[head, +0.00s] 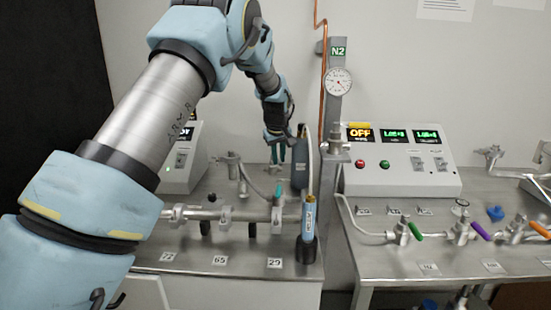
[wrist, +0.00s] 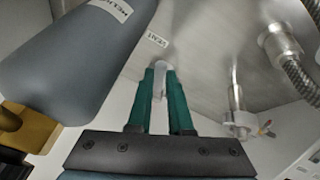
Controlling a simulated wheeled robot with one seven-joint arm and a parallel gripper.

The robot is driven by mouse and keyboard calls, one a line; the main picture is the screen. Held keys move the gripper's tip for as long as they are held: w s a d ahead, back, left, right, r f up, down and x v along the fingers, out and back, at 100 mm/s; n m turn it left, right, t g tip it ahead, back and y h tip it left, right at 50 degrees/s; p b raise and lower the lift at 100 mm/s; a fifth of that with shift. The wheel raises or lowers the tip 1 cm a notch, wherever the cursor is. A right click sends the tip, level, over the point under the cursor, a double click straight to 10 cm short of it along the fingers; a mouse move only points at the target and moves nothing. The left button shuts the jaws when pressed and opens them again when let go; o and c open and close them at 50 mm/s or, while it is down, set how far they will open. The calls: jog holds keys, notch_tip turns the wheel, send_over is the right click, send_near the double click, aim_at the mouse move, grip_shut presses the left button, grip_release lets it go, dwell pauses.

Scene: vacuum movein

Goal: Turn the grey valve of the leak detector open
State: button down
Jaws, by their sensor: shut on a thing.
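My gripper (wrist: 164,95) has teal fingers and is shut on a light grey handle (wrist: 160,75), which looks like the grey valve. The handle stands up from a metal surface beside a small label (wrist: 157,39). Only its upper part shows between the fingers. In the head view my gripper (head: 276,152) reaches down at the back of the left bench, and the handle cannot be made out there. A white box with a lit display (head: 184,160), partly behind my arm, stands to its left; I cannot tell if it is the leak detector.
A dark grey bottle (wrist: 75,60) stands close left of the fingers; it also shows in the head view (head: 300,165). A metal fitting with a braided hose (wrist: 280,45) is on the right. A pipe line (head: 240,213) crosses the bench front. A control box (head: 400,165) stands right.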

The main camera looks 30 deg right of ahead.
jog(key=c, duration=0.8)
grip_release()
jog(key=shift+c, duration=0.2)
jog(key=b+v, duration=0.3)
jog(key=v, duration=0.7)
jog(key=shift+s+r, duration=0.15)
jog(key=shift+r, duration=0.2)
jog(key=shift+a, duration=0.1)
